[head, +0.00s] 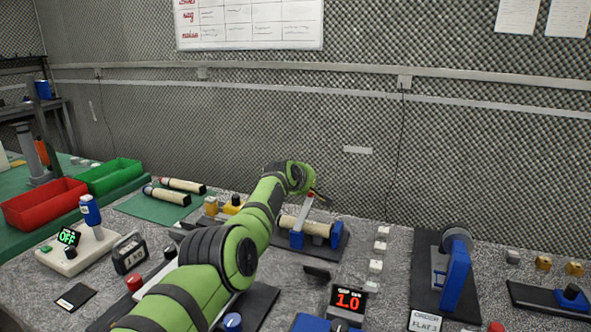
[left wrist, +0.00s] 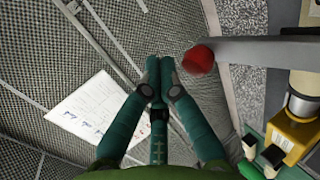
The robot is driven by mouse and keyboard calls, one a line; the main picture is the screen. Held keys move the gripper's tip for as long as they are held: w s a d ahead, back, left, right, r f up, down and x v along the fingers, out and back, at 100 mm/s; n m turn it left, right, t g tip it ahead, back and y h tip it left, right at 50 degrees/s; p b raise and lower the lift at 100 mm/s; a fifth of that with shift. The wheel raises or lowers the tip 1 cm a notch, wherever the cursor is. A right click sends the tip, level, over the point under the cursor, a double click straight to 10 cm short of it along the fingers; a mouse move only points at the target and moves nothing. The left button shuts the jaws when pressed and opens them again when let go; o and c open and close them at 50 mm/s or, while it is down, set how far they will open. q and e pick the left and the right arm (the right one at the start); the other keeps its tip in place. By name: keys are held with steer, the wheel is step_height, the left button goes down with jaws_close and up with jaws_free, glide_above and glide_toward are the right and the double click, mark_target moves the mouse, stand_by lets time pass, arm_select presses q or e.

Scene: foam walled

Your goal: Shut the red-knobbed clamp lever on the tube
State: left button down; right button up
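The cream tube (head: 292,222) lies across a blue cradle (head: 337,235) on a dark base in the head view. The clamp lever (head: 305,208) stands raised above the tube, with its red knob (head: 311,194) at the top. In the left wrist view, the red knob (left wrist: 198,60) sits at the end of the grey lever bar (left wrist: 260,50). My left gripper (left wrist: 159,62) has its fingertips together, just left of the knob and apart from it in that picture. Its fingers are mostly hidden in the head view. My right gripper is not in view.
Two loose tubes (head: 166,196) lie on a green mat at left, near red (head: 45,204) and green bins (head: 108,176). A yellow block (left wrist: 297,135) shows in the left wrist view. A blue fixture (head: 455,280) stands at right. The foam wall (head: 350,120) rises behind.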

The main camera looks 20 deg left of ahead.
arm_select(q)
steer(key=r+p, duration=0.3)
steer(key=r, duration=0.1)
steer(key=shift+s+r, duration=0.1)
steer(key=shift+s, duration=0.25)
step_height(320, 180, up, 9)
steer(key=s, duration=0.1)
steer(key=shift+s+a+b, duration=0.2)
steer(key=shift+s+b, duration=0.1)
steer(key=shift+b, duration=0.1)
